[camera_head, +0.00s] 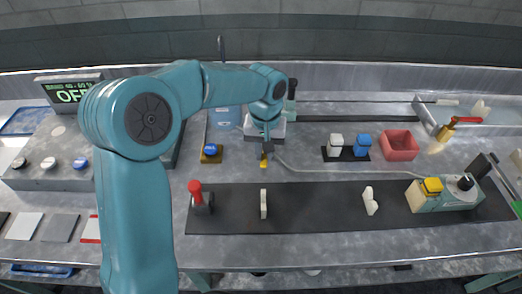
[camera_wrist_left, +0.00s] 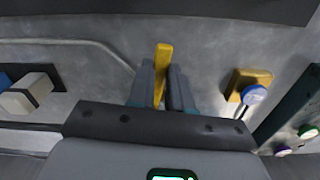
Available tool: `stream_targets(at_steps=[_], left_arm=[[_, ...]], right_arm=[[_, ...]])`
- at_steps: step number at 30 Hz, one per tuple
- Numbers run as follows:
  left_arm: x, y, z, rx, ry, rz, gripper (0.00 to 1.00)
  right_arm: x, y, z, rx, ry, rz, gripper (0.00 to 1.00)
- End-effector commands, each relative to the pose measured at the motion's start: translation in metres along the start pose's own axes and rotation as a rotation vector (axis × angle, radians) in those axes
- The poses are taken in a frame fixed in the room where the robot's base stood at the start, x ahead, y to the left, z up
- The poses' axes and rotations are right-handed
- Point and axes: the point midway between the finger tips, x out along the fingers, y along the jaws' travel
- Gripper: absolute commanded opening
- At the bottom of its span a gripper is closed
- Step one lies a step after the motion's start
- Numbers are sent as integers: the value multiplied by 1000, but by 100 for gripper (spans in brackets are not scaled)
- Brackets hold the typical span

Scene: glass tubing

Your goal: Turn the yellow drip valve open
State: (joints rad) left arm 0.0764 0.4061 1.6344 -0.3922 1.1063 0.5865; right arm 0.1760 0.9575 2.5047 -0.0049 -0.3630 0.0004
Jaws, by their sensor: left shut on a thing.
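The yellow drip valve handle (camera_head: 264,161) shows just below my left gripper (camera_head: 265,148) in the head view, near the middle of the bench. In the left wrist view, the yellow handle (camera_wrist_left: 163,55) stands between the two dark fingers of my left gripper (camera_wrist_left: 163,75), which is shut on it. The handle's tip sticks out past the fingertips. The valve's body is mostly hidden behind the gripper. My right gripper is not in view.
Clear tubing (camera_head: 340,171) runs right from the valve toward a beige device (camera_head: 443,195). A blue-knobbed brass block (camera_head: 211,153) stands left of the gripper. A black mat (camera_head: 320,206) with a red-topped piece (camera_head: 196,188) lies in front. A red bin (camera_head: 400,145) stands right.

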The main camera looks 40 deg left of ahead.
Motion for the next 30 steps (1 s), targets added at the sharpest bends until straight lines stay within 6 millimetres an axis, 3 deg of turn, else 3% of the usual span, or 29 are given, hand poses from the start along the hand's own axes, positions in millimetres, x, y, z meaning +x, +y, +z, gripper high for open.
stream_targets(at_steps=[19, 20, 21, 22, 30], left_arm=[[0, 3, 0, -50, 1, 1, 0], [0, 3, 0, -50, 1, 1, 25], [0, 3, 0, -50, 1, 1, 38], [0, 3, 0, -50, 1, 1, 45], [-1, 3, 0, -50, 1, 0, 45]], right_arm=[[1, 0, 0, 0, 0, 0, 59], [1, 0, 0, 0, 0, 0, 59], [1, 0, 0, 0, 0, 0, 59], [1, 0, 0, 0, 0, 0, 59], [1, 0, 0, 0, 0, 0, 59]])
